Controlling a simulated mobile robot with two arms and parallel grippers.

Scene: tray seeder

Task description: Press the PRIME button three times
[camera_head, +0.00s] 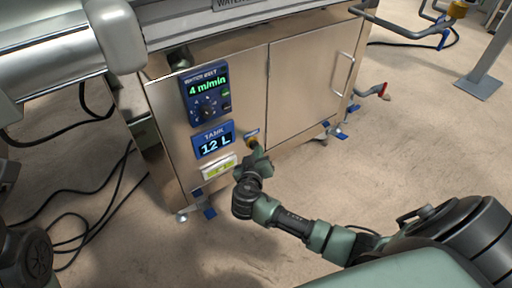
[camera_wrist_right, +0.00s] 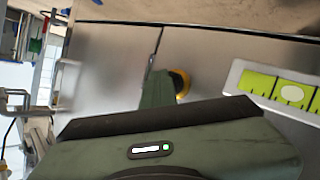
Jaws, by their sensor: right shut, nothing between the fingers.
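The PRIME button (camera_wrist_right: 183,84) is a round yellow button on the steel cabinet front, partly hidden behind my right gripper's fingers in the right wrist view. In the head view only a bit of its yellow (camera_head: 249,141) shows, under a small blue label whose text is too small to read. My right gripper (camera_head: 254,152) is shut and empty, with its fingertips right at the button. Its green fingers also show in the right wrist view (camera_wrist_right: 158,86), overlapping the button's left side. I cannot tell whether they touch it. My left gripper is not in view.
Left of the button are a blue tank display (camera_head: 213,142) reading 12 L, a water belt panel (camera_head: 206,92) reading 4 m/min, and a yellow-green level gauge (camera_head: 219,168). A cabinet door handle (camera_head: 344,72) is to the right. Dark cables lie on the floor at left.

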